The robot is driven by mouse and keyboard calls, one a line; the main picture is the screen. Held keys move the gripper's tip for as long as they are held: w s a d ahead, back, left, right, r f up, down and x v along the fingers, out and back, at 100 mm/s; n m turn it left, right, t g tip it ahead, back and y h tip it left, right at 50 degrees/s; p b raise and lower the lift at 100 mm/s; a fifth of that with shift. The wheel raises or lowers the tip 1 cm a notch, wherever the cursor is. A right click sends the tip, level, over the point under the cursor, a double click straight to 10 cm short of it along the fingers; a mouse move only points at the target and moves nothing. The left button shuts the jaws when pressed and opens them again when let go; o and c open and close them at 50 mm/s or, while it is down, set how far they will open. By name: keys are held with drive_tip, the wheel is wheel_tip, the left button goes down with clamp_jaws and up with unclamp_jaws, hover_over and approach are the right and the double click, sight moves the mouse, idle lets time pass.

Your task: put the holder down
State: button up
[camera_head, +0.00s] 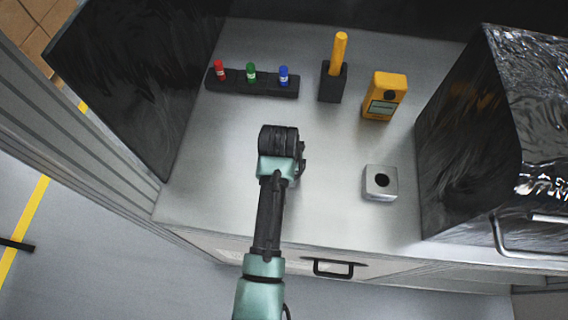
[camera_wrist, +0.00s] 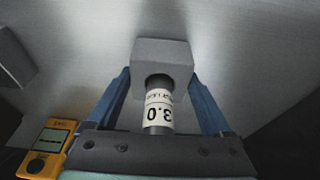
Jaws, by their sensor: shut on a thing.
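My gripper (camera_wrist: 160,82) has its blue fingers on both sides of a grey block, which I take as the holder (camera_wrist: 163,50). The fingers are shut on its sides. A dark cylinder (camera_wrist: 158,128) with a white label, marked 3.0 and seen upside down, stands in the block's round opening and points back towards my palm. In the head view my gripper (camera_head: 279,140) is seen from above over the bench, and my wrist hides the holder. I cannot tell whether the holder touches the bench top.
On the grey bench (camera_head: 225,195) stand a black rack (camera_head: 250,86) with red, green and blue capped pieces, a black block (camera_head: 332,84) with a yellow handle, a yellow meter (camera_head: 385,97) and a grey housing (camera_head: 380,183) with a hole. Dark panels flank the bench. Bench around my gripper is clear.

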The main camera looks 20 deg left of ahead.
drive_tip(key=shift+f, duration=0.1)
drive_tip(key=o, duration=1.2)
drive_tip(key=b+v, duration=0.1)
drive_tip(key=v, duration=1.1)
drive_tip(key=shift+b, duration=0.3)
